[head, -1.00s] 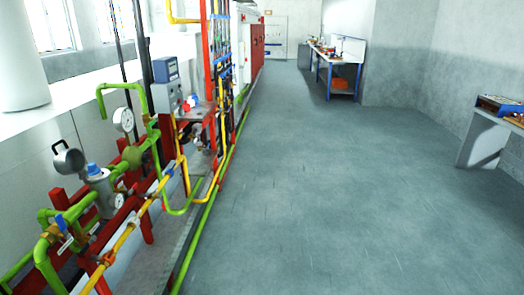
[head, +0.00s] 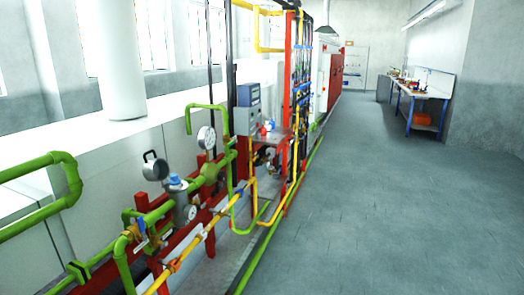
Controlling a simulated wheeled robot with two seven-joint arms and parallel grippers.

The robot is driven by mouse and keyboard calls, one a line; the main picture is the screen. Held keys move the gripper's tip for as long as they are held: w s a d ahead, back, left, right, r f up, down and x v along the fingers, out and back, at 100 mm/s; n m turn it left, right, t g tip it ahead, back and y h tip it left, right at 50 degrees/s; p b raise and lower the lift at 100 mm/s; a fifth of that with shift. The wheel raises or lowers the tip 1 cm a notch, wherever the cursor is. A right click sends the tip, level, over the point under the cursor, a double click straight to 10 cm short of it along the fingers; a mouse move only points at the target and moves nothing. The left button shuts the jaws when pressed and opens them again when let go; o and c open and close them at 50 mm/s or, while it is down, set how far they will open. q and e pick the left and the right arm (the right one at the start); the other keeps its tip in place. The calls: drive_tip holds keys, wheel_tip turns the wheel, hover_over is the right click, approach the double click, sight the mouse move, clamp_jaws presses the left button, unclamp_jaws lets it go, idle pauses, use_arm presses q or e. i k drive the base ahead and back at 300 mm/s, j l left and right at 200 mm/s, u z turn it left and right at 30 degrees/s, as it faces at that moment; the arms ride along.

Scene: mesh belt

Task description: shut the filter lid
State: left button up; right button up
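The filter appears to be the grey metal housing (head: 184,208) on the green pipe line at lower centre-left in the head view. A blue piece (head: 175,182) shows at its top. A round, dark-rimmed lid (head: 155,167) stands tilted up beside the top of the housing, on its left, and looks open. How it is hinged is too small to tell. Neither of my grippers is in view.
Green pipes (head: 70,180), a yellow pipe (head: 210,230) and red supports (head: 217,192) surround the filter. A pressure gauge (head: 206,138) and a grey-blue control box (head: 246,112) stand behind it. The grey floor (head: 370,220) to the right is clear. A workbench (head: 425,95) stands farther back.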

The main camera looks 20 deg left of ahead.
sight(158, 169)
drive_tip(key=u, duration=1.25)
